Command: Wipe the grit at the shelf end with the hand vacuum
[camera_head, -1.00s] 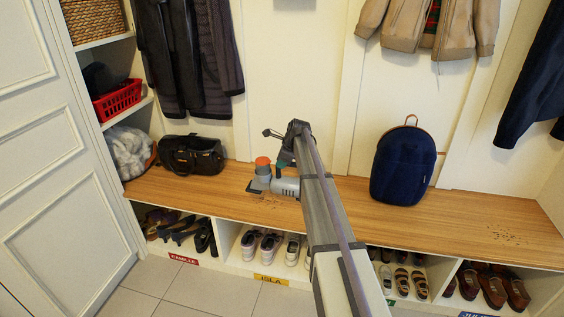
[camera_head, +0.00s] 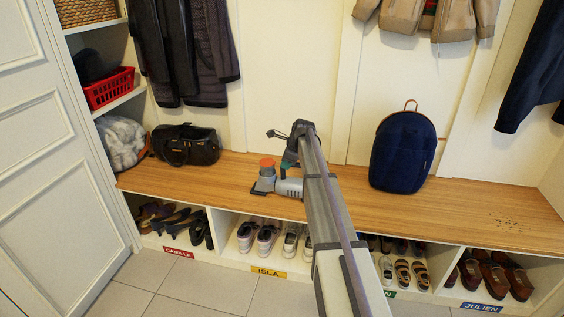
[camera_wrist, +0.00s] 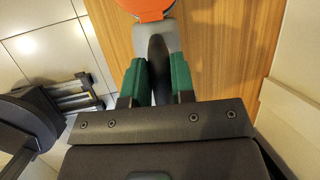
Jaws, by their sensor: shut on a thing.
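The hand vacuum (camera_head: 267,179), grey with an orange cap, is at the wooden bench top (camera_head: 340,204), left of its middle. I cannot tell whether its dark nozzle touches the wood. My gripper (camera_wrist: 157,78) is shut on the vacuum's dark handle, with a green finger on each side. The wrist view shows the orange cap (camera_wrist: 146,6) beyond the fingers, over the wood. A scatter of dark grit (camera_head: 512,222) lies on the far right end of the bench top, well away from the vacuum.
A blue backpack (camera_head: 402,152) stands on the bench between the vacuum and the grit. A black bag (camera_head: 187,144) sits at the left end. Coats hang above the bench. Shoes fill the labelled cubbies below. The wood right of the backpack is clear except for grit.

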